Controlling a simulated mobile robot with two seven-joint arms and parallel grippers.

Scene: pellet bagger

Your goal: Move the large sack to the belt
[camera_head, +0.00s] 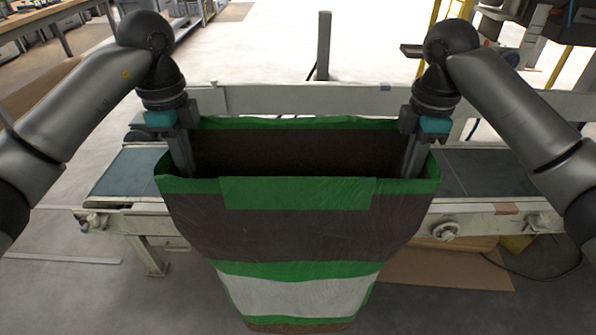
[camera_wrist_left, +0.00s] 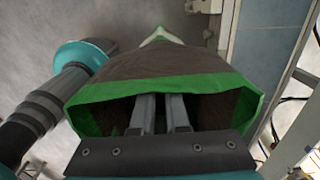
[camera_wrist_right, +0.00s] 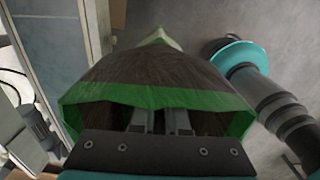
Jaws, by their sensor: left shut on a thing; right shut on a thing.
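The large sack (camera_head: 290,232) is brown with green bands and a pale stripe. It hangs upright with its green-rimmed mouth open, between my two arms. My left gripper (camera_head: 184,165) is shut on the left end of the mouth, and my right gripper (camera_head: 412,163) is shut on the right end. The wrist views show the fingers at the rim, with the sack also seen in the left (camera_wrist_left: 160,68) and right (camera_wrist_right: 155,75). The belt (camera_head: 125,172) runs left to right behind the sack, which hides its middle. The sack's lower part hangs in front of the belt's near rail.
The near rail (camera_head: 465,216) carries a round knob (camera_head: 446,231). A pale beam (camera_head: 270,99) and a dark post (camera_head: 323,46) stand behind the belt. A brown board (camera_head: 445,268) lies on the floor at right. A workbench is at far left.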

